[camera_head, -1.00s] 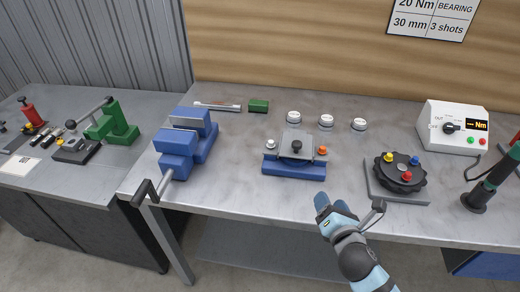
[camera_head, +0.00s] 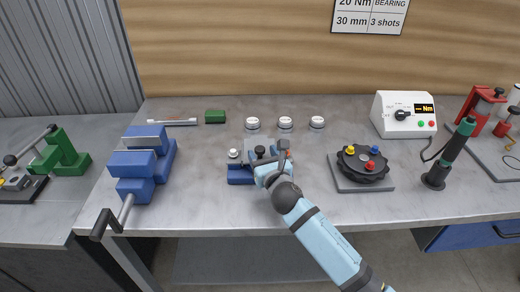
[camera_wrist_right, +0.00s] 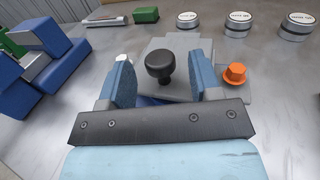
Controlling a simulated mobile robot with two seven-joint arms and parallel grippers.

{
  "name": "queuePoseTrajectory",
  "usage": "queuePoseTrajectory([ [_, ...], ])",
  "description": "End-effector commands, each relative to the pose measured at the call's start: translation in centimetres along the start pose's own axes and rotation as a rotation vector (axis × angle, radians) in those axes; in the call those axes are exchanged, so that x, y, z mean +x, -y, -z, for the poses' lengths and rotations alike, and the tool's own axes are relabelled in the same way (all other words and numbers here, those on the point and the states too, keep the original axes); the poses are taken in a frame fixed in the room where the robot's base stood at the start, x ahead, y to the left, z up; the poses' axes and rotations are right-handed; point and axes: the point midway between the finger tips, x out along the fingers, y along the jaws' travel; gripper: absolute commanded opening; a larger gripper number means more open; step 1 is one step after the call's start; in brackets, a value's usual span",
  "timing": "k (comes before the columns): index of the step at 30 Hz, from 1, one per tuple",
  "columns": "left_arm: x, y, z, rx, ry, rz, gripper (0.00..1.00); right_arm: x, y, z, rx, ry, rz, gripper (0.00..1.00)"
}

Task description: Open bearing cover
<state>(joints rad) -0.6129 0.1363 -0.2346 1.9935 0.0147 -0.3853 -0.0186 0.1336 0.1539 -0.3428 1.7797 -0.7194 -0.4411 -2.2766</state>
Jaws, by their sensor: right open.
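The bearing cover is a grey plate (camera_wrist_right: 178,47) with a black knob (camera_wrist_right: 160,66), on a blue-based fixture (camera_head: 240,176) at the middle of the bench. In the right wrist view an orange knob (camera_wrist_right: 235,75) stands right of the plate. A small white-topped part (camera_head: 234,154) stands at the fixture's left. My right gripper (camera_wrist_right: 160,85) is open. Its two blue fingers are left and right of the black knob in that view, with gaps on both sides. In the head view my right gripper (camera_head: 268,165) hides much of the fixture. My left gripper is not in view.
A blue vise (camera_head: 150,160) stands to the left. Three round silver-white pieces (camera_head: 285,123) line up behind the fixture. A black dial (camera_head: 362,163) on a grey plate, a white controller box (camera_head: 404,115) and a green-black tool (camera_head: 449,155) stand to the right.

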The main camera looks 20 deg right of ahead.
Motion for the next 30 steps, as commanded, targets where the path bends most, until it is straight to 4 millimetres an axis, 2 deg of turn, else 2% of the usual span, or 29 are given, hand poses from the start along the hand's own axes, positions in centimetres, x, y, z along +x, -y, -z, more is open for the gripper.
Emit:
queuePoseTrajectory([
  [3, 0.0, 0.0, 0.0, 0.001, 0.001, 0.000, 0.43, 1.5, -0.1, -0.1, 0.003, 0.001, -0.001, 0.58],
  [6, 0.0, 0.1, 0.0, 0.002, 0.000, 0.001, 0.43, 2.1, 0.0, 0.0, 0.002, 0.000, 0.000, 0.58],
  [16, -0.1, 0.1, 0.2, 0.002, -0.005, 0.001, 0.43, 2.4, 0.0, 0.0, 0.001, 0.000, -0.001, 0.58],
  [21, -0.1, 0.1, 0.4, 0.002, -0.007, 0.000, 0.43, 2.4, 0.0, 0.0, 0.002, 0.000, -0.001, 0.19],
  [24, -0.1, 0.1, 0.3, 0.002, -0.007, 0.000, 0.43, 2.4, 0.0, 0.0, 0.002, 0.000, -0.001, 0.00],
  [30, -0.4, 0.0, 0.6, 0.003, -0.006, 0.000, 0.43, 2.5, -0.1, -0.2, 0.003, -0.006, -0.001, 0.00],
])
